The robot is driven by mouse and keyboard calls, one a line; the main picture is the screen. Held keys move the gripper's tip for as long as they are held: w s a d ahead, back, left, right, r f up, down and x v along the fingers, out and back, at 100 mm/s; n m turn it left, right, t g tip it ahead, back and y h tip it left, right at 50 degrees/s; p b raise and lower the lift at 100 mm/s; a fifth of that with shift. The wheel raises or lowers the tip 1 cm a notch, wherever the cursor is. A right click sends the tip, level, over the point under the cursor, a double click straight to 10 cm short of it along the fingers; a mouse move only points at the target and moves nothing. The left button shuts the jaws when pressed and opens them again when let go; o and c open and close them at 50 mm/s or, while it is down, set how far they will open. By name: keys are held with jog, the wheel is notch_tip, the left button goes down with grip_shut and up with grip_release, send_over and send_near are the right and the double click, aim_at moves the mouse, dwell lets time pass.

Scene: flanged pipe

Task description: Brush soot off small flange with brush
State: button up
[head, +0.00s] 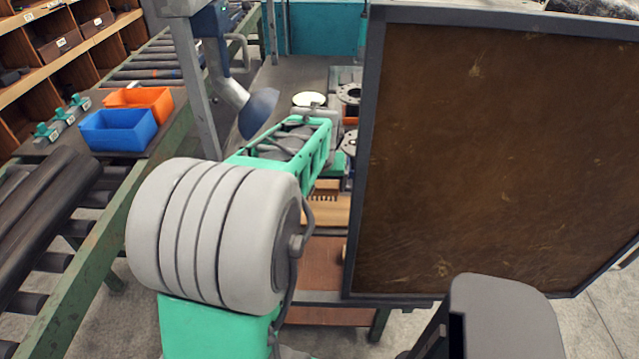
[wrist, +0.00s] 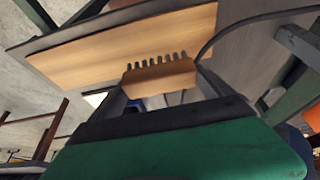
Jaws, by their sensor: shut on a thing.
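A wooden brush (wrist: 160,77) with a row of dark bristles is held between the fingers of my gripper (wrist: 162,92) in the wrist view. The bristles point up in that picture, towards a pale wooden board. In the head view a brown toothed edge, likely the brush (head: 322,188), shows just past my green forearm. Two grey flanges with bolt holes stand at the bench, an upper flange (head: 349,93) and a lower flange (head: 349,143), both partly cut off by a panel. I cannot tell which is the small one, and soot is not clear.
A large brown framed panel (head: 500,150) blocks the right side. A blue bin (head: 117,130) and an orange bin (head: 140,101) stand at the left beside a roller conveyor (head: 45,200). A blue-grey extraction hood (head: 258,112) hangs near my forearm. The wooden board (wrist: 130,48) is close to the brush.

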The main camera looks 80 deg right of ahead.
aim_at(320, 197)
jog(key=shift+f+b, duration=0.5)
jog(key=shift+f, duration=0.2)
